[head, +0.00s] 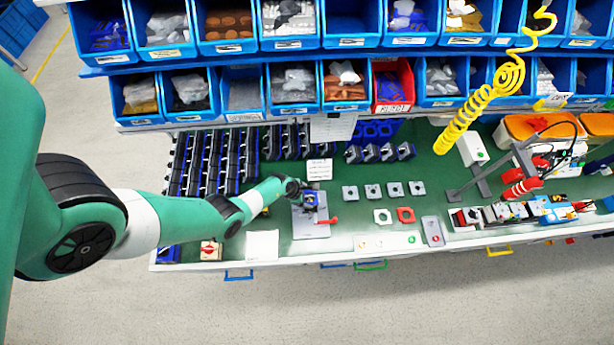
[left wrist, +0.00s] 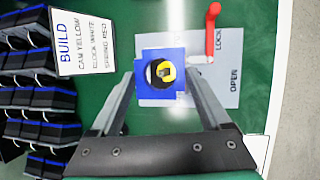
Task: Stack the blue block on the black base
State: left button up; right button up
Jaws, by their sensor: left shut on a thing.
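The blue block (left wrist: 178,56) is a square with a round dark centre and a yellow piece inside it. My left gripper (left wrist: 160,78) is shut on it, one finger at each side. In the head view my left gripper (head: 302,199) and the blue block (head: 310,204) are over the grey fixture plate (head: 309,230). I cannot tell whether the block rests on something or hangs just above it. A black base under the block cannot be made out; the block hides that spot. My right gripper is not in view.
A red handle (left wrist: 212,28) stands at the edge of the plate marked LOCK and OPEN. A BUILD card (left wrist: 83,42) lies beside it. Rows of black-and-blue parts (head: 213,160) fill the left of the bench. Several small grey parts (head: 372,191) sit to the right.

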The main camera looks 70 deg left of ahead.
pick_arm(q)
jog(key=shift+f+b, duration=0.9)
jog(key=shift+f, duration=0.15)
jog(key=shift+f, duration=0.15)
jog(key=o, duration=1.3)
jog(key=p+v, duration=0.8)
jog(key=v, duration=0.3)
jog(key=shift+s+r, duration=0.1)
jog(key=shift+r, duration=0.3)
